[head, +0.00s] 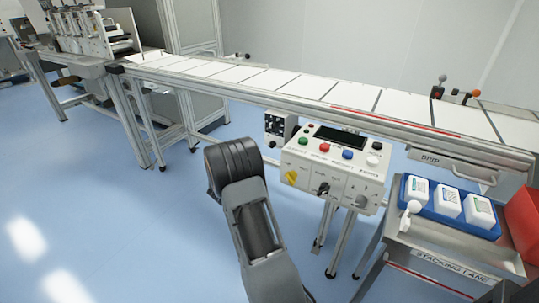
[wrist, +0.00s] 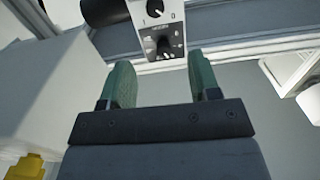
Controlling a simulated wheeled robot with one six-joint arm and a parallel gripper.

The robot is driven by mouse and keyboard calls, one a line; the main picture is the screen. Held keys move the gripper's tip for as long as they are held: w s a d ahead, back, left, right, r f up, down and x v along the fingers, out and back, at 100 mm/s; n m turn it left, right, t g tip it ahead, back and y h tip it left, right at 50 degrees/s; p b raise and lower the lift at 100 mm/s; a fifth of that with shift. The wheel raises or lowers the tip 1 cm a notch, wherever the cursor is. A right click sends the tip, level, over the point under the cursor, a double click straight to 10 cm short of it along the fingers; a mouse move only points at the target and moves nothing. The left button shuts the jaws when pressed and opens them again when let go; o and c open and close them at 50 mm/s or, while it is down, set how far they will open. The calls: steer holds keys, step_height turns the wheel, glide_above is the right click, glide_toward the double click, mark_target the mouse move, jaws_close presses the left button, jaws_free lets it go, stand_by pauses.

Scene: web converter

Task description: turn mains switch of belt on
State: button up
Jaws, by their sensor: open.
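A small grey switch box (head: 278,124) hangs under the belt (head: 250,82), left of the larger control panel (head: 335,165). In the wrist view its front face (wrist: 174,28) shows ahead of the fingers, with a black rotary knob (wrist: 155,9) between the marks 1 and 0. The upper knob is partly cut by the frame's top edge. My gripper (wrist: 162,78) is open and empty, its two green fingers apart and short of the box. In the head view the gripper itself is hidden behind my arm.
The control panel carries colored buttons, a display and a yellow knob (head: 291,177); its pale side (wrist: 40,85) is close on the left in the wrist view. A blue tray (head: 452,221) with white bottles stands right. Open floor (head: 110,200) lies left.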

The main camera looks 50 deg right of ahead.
mark_target(271, 146)
steer(key=b+x, duration=0.1)
steer(key=x, duration=0.8)
steer(key=b+x, duration=0.1)
steer(key=x, duration=0.3)
steer(key=shift+s+d+b, duration=0.25)
steer(key=shift+d+b, duration=0.1)
steer(key=shift+d, duration=0.05)
steer(key=shift+c, duration=0.2)
steer(key=c, duration=0.9)
steer(key=shift+f, duration=0.1)
